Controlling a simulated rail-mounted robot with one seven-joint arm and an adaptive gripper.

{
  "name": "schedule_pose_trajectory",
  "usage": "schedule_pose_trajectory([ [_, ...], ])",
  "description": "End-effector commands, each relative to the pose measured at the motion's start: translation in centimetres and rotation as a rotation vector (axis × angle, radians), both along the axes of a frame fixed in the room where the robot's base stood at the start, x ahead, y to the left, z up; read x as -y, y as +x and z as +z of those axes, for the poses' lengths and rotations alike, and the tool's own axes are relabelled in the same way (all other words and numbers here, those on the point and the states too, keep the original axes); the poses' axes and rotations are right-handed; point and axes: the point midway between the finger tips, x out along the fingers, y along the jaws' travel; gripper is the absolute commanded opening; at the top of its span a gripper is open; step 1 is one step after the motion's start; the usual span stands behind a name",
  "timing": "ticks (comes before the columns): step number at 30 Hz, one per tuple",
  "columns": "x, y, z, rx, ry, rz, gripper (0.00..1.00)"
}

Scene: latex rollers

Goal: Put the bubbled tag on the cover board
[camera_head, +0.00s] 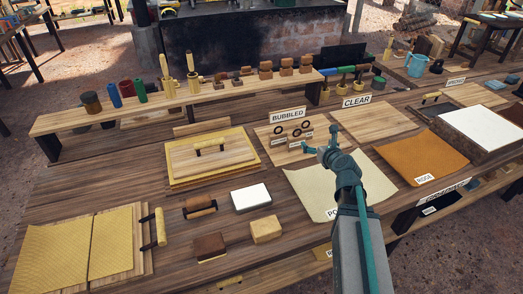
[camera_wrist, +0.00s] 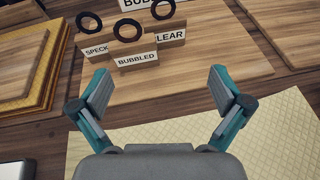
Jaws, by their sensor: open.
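The bubbled tag (camera_wrist: 137,57) is a small wooden block labelled BUBBLED with a black ring on top. It stands upright between the SPECK tag (camera_wrist: 96,47) and a partly hidden tag reading LEAR (camera_wrist: 171,37), on a wooden board (camera_wrist: 190,75). In the head view the tags are small, and their words cannot be read. My gripper (camera_head: 322,150) is open and empty, just in front of the tags; its spread fingers also show in the wrist view (camera_wrist: 160,88). A handled wooden board (camera_head: 235,155), likely the cover board, lies on yellow sheets to the left.
A BUBBLED sign (camera_head: 287,115) stands behind the tags, and a CLEAR sign (camera_head: 356,101) to its right. A pale sheet (camera_head: 310,190) lies under my arm. A raised shelf (camera_head: 215,97) with bottles and tools runs behind. A white block (camera_head: 251,197) and brushes lie front left.

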Motion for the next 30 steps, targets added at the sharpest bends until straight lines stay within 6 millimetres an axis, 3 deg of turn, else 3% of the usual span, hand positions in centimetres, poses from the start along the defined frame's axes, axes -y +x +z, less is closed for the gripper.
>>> schedule_pose_trajectory([
  [3, -1.7, -0.6, -0.8, -0.033, -0.021, 0.097, 1.00],
  [8, -2.7, -0.6, -1.3, -0.042, -0.063, 0.158, 1.00],
  [18, -3.9, 3.4, -2.9, -0.042, -0.068, 0.157, 1.00],
  [26, -4.3, 4.8, -3.3, -0.041, -0.068, 0.154, 1.00],
  [30, -4.6, 6.6, -3.4, -0.041, -0.068, 0.155, 1.00],
])
